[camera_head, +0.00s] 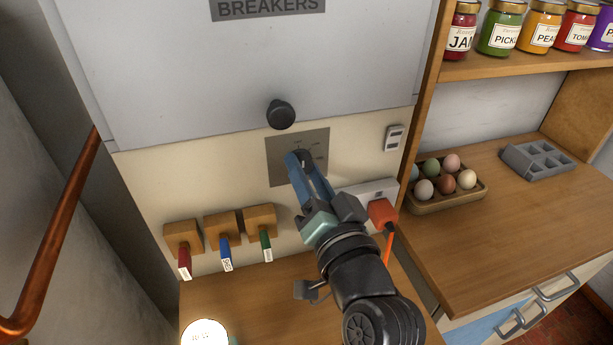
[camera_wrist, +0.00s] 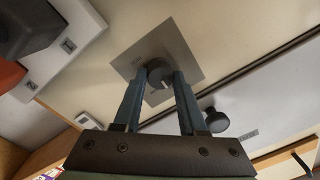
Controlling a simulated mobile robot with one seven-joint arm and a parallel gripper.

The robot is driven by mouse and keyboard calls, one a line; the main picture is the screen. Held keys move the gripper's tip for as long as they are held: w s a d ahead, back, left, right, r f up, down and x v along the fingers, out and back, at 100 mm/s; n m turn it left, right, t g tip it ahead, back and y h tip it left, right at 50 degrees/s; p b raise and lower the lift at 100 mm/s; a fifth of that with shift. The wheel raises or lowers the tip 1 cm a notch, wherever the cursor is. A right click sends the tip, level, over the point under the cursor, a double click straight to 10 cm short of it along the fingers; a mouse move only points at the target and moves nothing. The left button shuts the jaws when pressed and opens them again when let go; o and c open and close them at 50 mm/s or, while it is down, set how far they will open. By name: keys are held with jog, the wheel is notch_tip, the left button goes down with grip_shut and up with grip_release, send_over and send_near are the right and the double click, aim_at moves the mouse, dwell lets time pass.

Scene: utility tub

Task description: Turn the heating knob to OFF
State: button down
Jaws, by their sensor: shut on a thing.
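The heating knob (camera_wrist: 160,76) is a dark round dial with a pale pointer mark, set on a grey square plate (camera_wrist: 184,50) on the wall. In the wrist view both blue fingers of my gripper (camera_wrist: 160,80) lie on either side of the knob, shut on it. In the head view my gripper (camera_head: 298,158) reaches the plate (camera_head: 283,176) and hides the knob. Faint markings on the plate are too small to read, so I cannot tell which setting the knob points to.
A black round knob (camera_head: 281,114) sits just above, on the breaker box (camera_head: 240,70). A small white switch (camera_head: 394,138) is to the right. An orange plug (camera_head: 382,212) sits in a white socket strip (camera_head: 365,191). Wooden blocks (camera_head: 222,232) with colored-handled items are at left; an egg tray (camera_head: 446,199) is right.

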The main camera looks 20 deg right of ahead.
dwell(0.3)
jog(key=shift+c, duration=2.3)
grip_release()
jog(key=shift+s, duration=0.1)
jog(key=s+b, duration=0.1)
jog(key=s, duration=1.1)
jog(key=shift+s+d+f, duration=0.15)
jog(key=shift+s+d, duration=0.05)
jog(key=shift+s, duration=0.2)
jog(key=shift+w, duration=0.1)
jog(key=w+a+r+n+t+p, duration=0.2)
jog(key=w+a+r+n+p, duration=0.1)
jog(key=r, duration=0.8)
jog(key=w+a+r+n+t+p, duration=0.2)
jog(key=r+p, duration=0.1)
jog(key=r, duration=0.8)
jog(key=s+a+r+n+t+p, duration=0.1)
jog(key=s+a+r+t, duration=0.1)
jog(key=r, duration=0.8)
jog(key=s+a+r+n+t+p, duration=0.1)
jog(key=a+r, duration=0.4)
jog(key=r, duration=0.6)
jog(key=shift+s+n+t+h+p, duration=0.3)
jog(key=shift+s+t+p, duration=0.4)
jog(key=shift+t, duration=0.4)
